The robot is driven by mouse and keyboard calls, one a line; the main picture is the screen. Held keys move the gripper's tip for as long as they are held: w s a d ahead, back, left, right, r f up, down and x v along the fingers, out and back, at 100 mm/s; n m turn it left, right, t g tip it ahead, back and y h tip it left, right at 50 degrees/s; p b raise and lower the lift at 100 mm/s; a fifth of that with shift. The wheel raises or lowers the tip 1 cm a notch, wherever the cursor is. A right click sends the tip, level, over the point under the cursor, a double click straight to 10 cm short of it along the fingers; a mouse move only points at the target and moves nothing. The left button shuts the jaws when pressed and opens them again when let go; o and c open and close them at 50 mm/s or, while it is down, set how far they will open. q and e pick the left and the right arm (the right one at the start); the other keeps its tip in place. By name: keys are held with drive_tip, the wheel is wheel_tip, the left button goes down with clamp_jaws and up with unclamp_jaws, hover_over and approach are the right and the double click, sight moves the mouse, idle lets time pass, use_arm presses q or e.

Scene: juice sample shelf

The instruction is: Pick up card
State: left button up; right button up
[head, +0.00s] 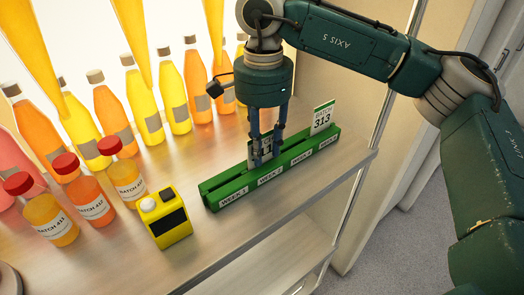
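A white card with a green top edge, reading BATCH 313 (322,118), stands upright in the right part of the green holder (222,187). A second card (262,151) stands at the holder's middle, partly hidden by my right gripper's fingers. My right gripper (266,150) points down over the holder, with its fingers apart at this second card. I cannot tell whether they press on it. The holder's front carries several WEEK labels. My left gripper is not in view.
A yellow device (167,217) with a dark screen stands left of the holder. Small red-capped bottles (92,203) stand further left, and taller juice bottles (143,100) line the back. The shelf's front edge (290,222) is close in front of the holder.

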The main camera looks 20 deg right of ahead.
clamp_jaws()
drive_tip(key=shift+r, duration=0.1)
